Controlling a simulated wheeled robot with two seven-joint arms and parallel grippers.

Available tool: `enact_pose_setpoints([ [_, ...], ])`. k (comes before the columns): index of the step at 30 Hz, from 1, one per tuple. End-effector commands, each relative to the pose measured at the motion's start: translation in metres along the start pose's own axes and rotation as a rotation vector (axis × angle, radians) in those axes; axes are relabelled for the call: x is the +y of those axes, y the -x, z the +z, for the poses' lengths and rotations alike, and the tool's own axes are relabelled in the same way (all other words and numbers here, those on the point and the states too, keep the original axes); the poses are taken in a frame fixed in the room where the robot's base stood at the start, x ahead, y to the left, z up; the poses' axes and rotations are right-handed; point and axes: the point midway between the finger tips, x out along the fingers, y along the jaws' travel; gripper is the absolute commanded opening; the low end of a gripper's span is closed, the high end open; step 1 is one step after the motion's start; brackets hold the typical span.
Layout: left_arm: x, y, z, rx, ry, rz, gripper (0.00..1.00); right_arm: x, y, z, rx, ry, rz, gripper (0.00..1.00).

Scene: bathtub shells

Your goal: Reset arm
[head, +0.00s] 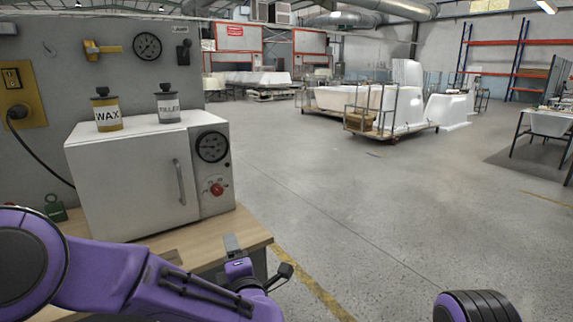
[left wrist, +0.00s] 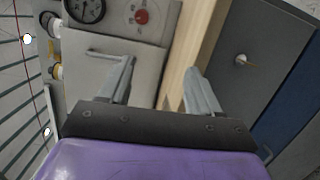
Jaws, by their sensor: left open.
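My left gripper (head: 259,257) is in front of the wooden bench, at its right front corner. It is open and empty. In the left wrist view its two grey fingers (left wrist: 163,82) stand apart, with the white oven and the bench edge beyond them. My purple left arm comes in along the bottom of the head view. A purple and black part of my right arm shows at the bottom right, but its gripper is out of view.
A white oven (head: 130,184) with a shut door, gauge and red knob stands on the bench (head: 228,237). A wax tin (head: 107,114) and a filler tin (head: 168,106) stand on top. The floor (head: 370,215) to the right is clear; bathtub shells (head: 358,103) stand farther back.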

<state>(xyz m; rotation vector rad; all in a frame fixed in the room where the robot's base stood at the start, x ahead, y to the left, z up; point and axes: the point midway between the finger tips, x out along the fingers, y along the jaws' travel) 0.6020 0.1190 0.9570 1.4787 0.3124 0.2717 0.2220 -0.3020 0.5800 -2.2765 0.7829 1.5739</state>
Motion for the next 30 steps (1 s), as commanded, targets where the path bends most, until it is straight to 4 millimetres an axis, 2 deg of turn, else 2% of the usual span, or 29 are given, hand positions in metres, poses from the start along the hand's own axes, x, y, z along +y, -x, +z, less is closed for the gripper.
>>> enact_pose_setpoints([
  [5,-0.054,0.005,-0.014,-0.095,-0.261,-0.084,0.63,0.0,0.0,0.0,-0.001,0.0,0.0,0.0],
  [8,-0.093,0.012,-0.029,-0.152,-0.418,-0.149,0.63,0.0,0.0,0.0,-0.001,0.0,0.0,0.0],
  [11,-0.138,0.025,-0.05,-0.22,-0.585,-0.231,0.63,0.0,0.0,0.0,-0.001,0.0,0.001,0.0],
  [14,-0.193,0.048,-0.085,-0.304,-0.777,-0.348,0.63,0.0,0.0,0.0,-0.001,0.0,0.0,0.0],
  [17,-0.254,0.086,-0.135,-0.414,-0.981,-0.503,0.63,0.0,0.0,0.0,-0.001,0.0,0.0,0.0],
  [18,-0.276,0.106,-0.158,-0.46,-1.056,-0.572,0.63,0.0,0.0,0.0,-0.001,0.0,0.0,0.0],
  [21,-0.32,0.159,-0.218,-0.564,-1.207,-0.75,0.63,0.0,0.0,0.0,-0.001,0.0,0.001,0.0],
  [24,-0.344,0.21,-0.273,-0.63,-1.299,-0.915,0.63,0.0,0.0,0.0,-0.001,0.0,0.001,0.0],
  [27,-0.356,0.247,-0.313,-0.647,-1.348,-1.035,0.63,0.0,0.0,0.0,-0.001,0.0,0.001,0.0],
  [30,-0.363,0.267,-0.332,-0.656,-1.367,-1.098,0.63,0.0,0.0,0.0,-0.001,0.0,0.001,0.0],
])
